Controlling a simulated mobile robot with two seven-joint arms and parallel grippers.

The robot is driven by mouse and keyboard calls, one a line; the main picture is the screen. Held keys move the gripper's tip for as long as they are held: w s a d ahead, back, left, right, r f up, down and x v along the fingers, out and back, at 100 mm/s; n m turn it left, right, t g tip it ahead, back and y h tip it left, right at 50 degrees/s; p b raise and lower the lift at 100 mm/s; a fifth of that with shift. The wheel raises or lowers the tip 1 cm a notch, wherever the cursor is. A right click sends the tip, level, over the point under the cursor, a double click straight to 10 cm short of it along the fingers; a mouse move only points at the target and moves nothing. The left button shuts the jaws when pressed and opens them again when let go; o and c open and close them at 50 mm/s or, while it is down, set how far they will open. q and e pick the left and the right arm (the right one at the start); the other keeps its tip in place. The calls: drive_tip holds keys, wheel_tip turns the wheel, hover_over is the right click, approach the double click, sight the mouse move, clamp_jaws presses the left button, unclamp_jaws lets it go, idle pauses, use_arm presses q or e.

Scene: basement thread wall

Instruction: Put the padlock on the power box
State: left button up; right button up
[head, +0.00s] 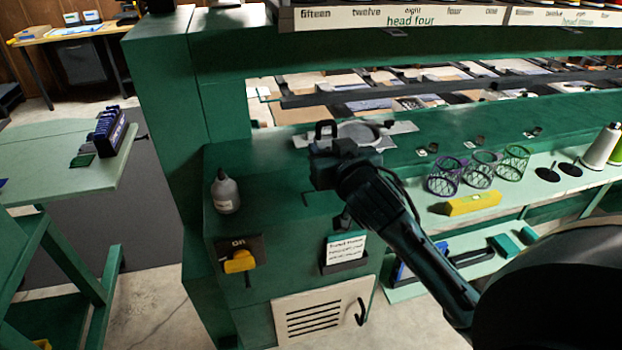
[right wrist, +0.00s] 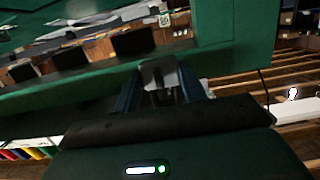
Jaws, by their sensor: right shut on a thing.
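My right gripper (head: 330,148) is above the top of the green cabinet, shut on a padlock. In the right wrist view, a greyish part of the padlock (right wrist: 160,73) shows between the two fingers. The power box (head: 242,258), a dark plate marked ON with a yellow handle, is on the cabinet's front, below and left of the gripper. The padlock is apart from it. My left gripper is out of view.
A grey bottle (head: 225,192) stands on the cabinet ledge above the power box. A card holder (head: 344,252) and a vent panel (head: 320,310) are on the cabinet front. Wire baskets (head: 480,170) and a yellow block (head: 473,204) lie on the shelf to the right.

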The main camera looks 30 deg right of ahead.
sight(329, 193)
drive_tip(key=f, duration=0.3)
drive_tip(key=shift+s+f, duration=0.1)
drive_tip(key=shift+s, duration=0.1)
wheel_tip(329, 193, down, 4)
drive_tip(key=shift+f, duration=0.2)
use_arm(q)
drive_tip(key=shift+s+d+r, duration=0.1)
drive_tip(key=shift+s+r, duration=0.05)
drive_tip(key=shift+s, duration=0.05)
use_arm(e)
drive_tip(key=shift+w, duration=0.1)
